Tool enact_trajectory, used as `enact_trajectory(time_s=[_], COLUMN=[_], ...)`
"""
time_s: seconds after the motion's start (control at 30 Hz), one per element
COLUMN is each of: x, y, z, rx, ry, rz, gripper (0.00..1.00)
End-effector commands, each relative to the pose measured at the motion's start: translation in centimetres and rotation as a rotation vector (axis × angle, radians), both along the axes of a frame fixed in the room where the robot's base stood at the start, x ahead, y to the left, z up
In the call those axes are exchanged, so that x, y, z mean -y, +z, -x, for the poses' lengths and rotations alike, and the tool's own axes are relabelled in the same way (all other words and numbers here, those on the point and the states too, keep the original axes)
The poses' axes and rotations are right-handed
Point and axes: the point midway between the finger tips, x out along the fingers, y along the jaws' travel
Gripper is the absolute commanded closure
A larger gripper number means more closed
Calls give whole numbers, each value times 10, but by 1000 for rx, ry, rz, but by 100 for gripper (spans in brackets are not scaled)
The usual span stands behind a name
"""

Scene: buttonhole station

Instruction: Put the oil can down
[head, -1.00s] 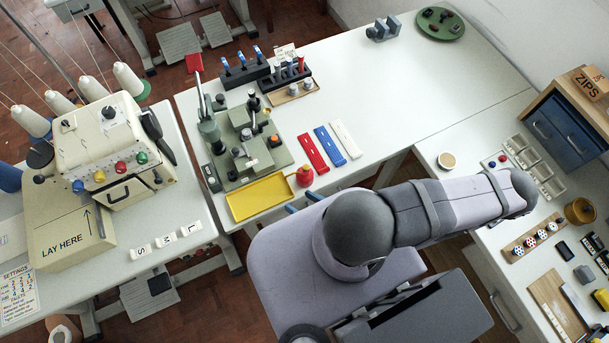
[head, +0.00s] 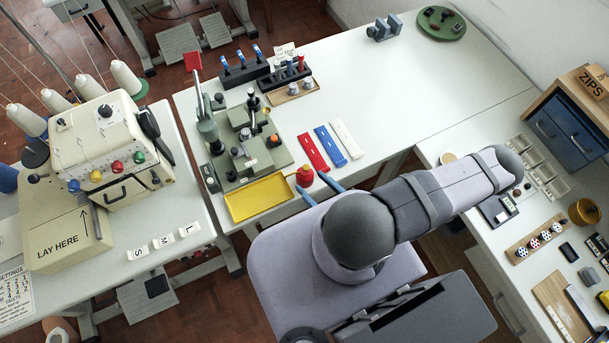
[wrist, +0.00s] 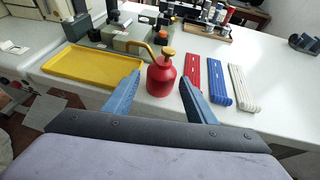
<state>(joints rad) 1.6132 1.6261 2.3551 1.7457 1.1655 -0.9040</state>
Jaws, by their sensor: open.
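The red oil can (head: 304,176) with a yellow spout and cap stands upright on the white table, at the right end of the yellow tray (head: 258,197). In the wrist view the oil can (wrist: 161,77) shows between the two blue fingers of my gripper (wrist: 160,82), with a gap on either side. My gripper (head: 311,182) is open and holds nothing. Its fingertips are close to the can in the head view. How far they reach around it is hard to tell.
A green-based press (head: 245,140) stands behind the tray. Red (head: 313,152), blue (head: 330,146) and white (head: 346,139) strips lie right of the can. A dark tool rack (head: 275,72) stands further back. The table's middle right is clear.

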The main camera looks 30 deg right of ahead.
Motion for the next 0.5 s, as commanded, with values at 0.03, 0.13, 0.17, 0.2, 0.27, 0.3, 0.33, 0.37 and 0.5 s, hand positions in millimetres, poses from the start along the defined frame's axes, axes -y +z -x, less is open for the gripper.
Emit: enact_trajectory(time_s=[0.03, 0.13, 0.17, 0.2, 0.27, 0.3, 0.33, 0.37, 0.5], x=[-1, -1, -1, -1, -1, -1, -1, -1, -2], y=[-1, -2, -2, -2, -2, -2, -2, -2, -4], z=[-2, -3, -3, -3, -3, -3, -3, -4, -7], rx=[1, 0, 0, -1, -1, -1, -1, -1, 0], ry=[2, 1, 0, 0, -1, -1, -1, -1, 4], rz=[-1, 1, 0, 0, 1, 1, 1, 1, 1], gripper=[49, 49, 49, 49, 49, 49, 49, 49, 49])
